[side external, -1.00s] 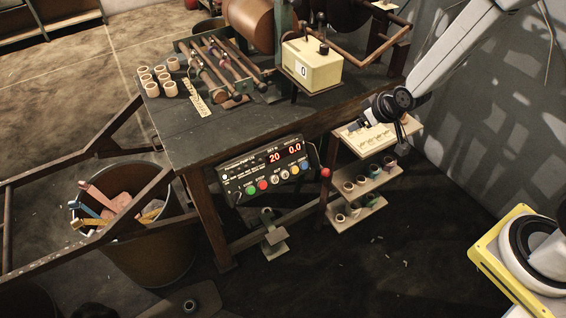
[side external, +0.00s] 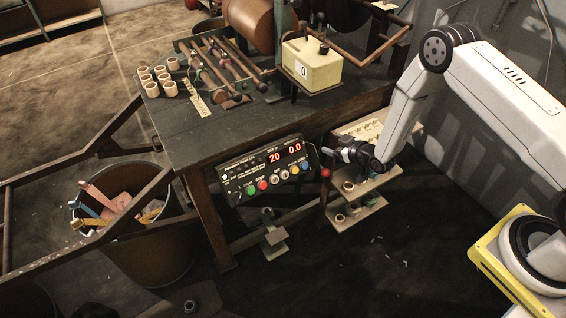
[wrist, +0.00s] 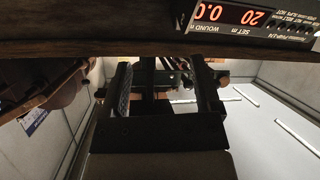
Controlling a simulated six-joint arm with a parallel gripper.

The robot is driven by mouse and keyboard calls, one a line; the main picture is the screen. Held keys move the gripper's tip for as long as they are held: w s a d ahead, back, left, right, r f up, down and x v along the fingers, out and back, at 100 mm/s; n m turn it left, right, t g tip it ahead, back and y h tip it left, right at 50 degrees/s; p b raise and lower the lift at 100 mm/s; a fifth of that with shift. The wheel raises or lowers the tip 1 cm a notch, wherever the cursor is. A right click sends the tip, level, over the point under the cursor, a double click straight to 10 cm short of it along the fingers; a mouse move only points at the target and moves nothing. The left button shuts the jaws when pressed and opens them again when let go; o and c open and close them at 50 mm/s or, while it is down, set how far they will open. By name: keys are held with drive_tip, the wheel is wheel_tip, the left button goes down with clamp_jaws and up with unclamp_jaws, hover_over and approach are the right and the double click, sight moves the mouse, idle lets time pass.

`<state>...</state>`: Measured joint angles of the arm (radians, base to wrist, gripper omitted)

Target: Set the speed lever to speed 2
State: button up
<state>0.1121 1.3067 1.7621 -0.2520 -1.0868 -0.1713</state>
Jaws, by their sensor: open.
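A red ball knob (side external: 325,173), which looks like the end of the speed lever, sits just right of the control panel, below the table edge. Its speed marks are too small to read. My gripper (side external: 326,150) is just above the knob in the side view and looks apart from it, though the depth is hard to judge. In the wrist view my gripper (wrist: 165,80) shows two dark fingers spread apart. Brownish structure shows between them, and I cannot pick out the red knob there.
The control panel (side external: 266,168) reads 20 and 0.0 and has several coloured buttons. The dark table (side external: 170,125) overhangs it. A shelf rack (side external: 375,183) with rolls stands close behind my gripper. A foot pedal (side external: 273,243) is on the floor below.

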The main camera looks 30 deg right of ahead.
wheel_tip(320, 180, down, 6)
drive_tip(key=s+t+y, duration=0.1)
drive_tip(key=s+t, duration=0.1)
drive_tip(key=t, duration=0.2)
approach(326, 172)
drive_tip(key=shift+w+d+f+n+y, duration=0.2)
drive_tip(key=shift+w+f, duration=0.25)
drive_tip(key=shift+w, duration=0.25)
drive_tip(key=shift+w+d+f+n+y, duration=0.1)
drive_tip(key=shift+w+f+n+y, duration=0.1)
drive_tip(key=shift+w+f, duration=0.4)
drive_tip(key=shift+w+r, duration=0.15)
drive_tip(key=shift+w, duration=0.15)
drive_tip(key=shift+w+a, duration=0.25)
drive_tip(key=shift+w, duration=1)
drive_tip(key=shift+w+a, duration=0.3)
drive_tip(key=shift+w, duration=0.9)
drive_tip(key=shift+w+a, duration=0.25)
drive_tip(key=shift+w, duration=1)
clamp_jaws()
